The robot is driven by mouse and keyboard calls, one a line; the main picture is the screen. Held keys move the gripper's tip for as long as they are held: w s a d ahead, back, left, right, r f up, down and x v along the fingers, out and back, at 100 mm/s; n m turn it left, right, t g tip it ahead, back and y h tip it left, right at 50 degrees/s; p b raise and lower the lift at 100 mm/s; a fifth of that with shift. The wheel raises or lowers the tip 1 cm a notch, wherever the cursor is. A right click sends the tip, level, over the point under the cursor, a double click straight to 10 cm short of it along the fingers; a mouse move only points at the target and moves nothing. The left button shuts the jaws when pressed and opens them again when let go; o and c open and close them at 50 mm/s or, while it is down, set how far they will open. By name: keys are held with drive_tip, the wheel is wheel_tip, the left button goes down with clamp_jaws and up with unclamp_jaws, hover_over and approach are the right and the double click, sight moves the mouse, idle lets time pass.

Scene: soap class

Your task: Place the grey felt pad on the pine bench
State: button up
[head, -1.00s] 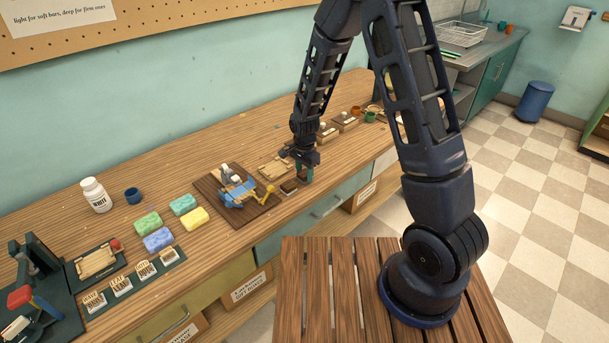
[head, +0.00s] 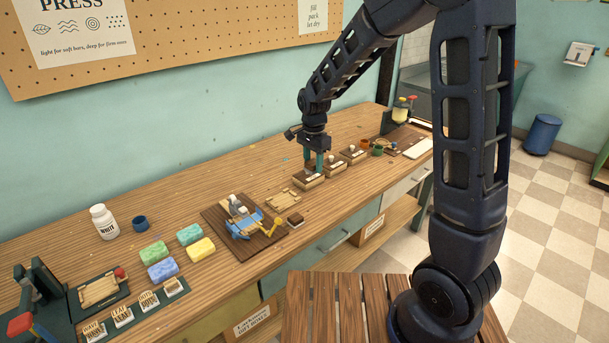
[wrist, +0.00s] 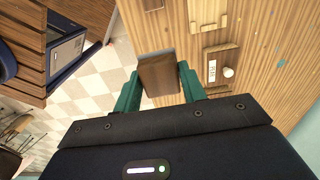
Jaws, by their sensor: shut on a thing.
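My gripper (head: 314,164) is above the front half of the pine bench (head: 230,270), by the nearest of several wooden stands with white knobs (head: 308,181). In the wrist view its green fingers (wrist: 160,88) are shut on a brown, wood-grained block (wrist: 159,76) with a thin greyish far edge. The block hangs over the bench's front edge in that view, with checkered floor past it. In the head view the block is mostly hidden between the fingers. I cannot make out a grey felt pad for certain; a pale flat pad (head: 418,149) lies at the bench's far end.
A brown board with a blue-and-wood device (head: 243,222), a small dark-topped block (head: 295,220) and a pale wooden tray (head: 283,201) stand left of my gripper. Bare bench lies behind the stands.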

drive_tip(key=shift+r, duration=0.35)
drive_tip(key=shift+a, duration=0.1)
drive_tip(key=w+a+r, duration=0.1)
drive_tip(key=w+a, duration=0.2)
drive_tip(key=a, duration=0.5)
drive_tip(key=w+a+r, duration=0.1)
drive_tip(key=w+a, duration=0.2)
drive_tip(key=a, duration=0.4)
hover_over(166, 211)
wheel_tip(166, 211, down, 3)
wheel_tip(166, 211, down, 19)
drive_tip(key=shift+d+r, duration=0.1)
